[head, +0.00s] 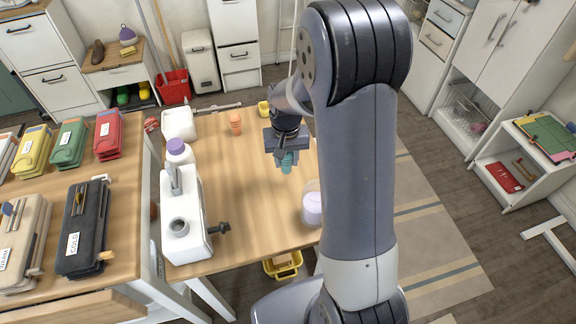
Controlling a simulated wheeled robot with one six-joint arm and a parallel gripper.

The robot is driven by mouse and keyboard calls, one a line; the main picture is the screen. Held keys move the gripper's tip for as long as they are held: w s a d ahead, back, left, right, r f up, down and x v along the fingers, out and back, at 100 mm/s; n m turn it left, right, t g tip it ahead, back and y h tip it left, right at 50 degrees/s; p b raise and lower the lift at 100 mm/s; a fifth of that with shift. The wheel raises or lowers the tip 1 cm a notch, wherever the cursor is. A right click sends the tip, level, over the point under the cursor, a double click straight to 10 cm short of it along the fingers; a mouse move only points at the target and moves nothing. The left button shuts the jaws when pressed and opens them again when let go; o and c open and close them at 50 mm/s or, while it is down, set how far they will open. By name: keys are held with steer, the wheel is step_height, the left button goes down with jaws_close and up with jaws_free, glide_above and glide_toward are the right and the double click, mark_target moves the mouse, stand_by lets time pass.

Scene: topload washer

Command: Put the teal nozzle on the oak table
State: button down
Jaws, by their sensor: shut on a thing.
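My gripper (286,150) is over the right part of the light wooden table (250,205), which looks like the oak table. It points down and is shut on the teal nozzle (287,163). The nozzle is small and ribbed, and its lower part shows below the jaws. Its upper part is hidden by the gripper. I cannot tell whether the nozzle touches the tabletop or hangs just above it. My arm hides the table's right edge.
A white machine (186,230), a purple-capped bottle (180,155), an orange ribbed piece (235,124), a yellow piece (264,108) and a lilac-filled jar (312,210) stand on this table. Its middle is clear. Another table (130,205) with colored folders is at left.

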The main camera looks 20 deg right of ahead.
mark_target(286, 173)
steer(key=shift+f+p, duration=0.35)
steer(key=shift+f, duration=2.7)
steer(key=shift+f, duration=0.2)
steer(key=c, duration=1)
jaws_free()
step_height(286, 173, up, 12)
steer(key=shift+r+b, duration=0.25)
steer(key=shift+b, duration=0.3)
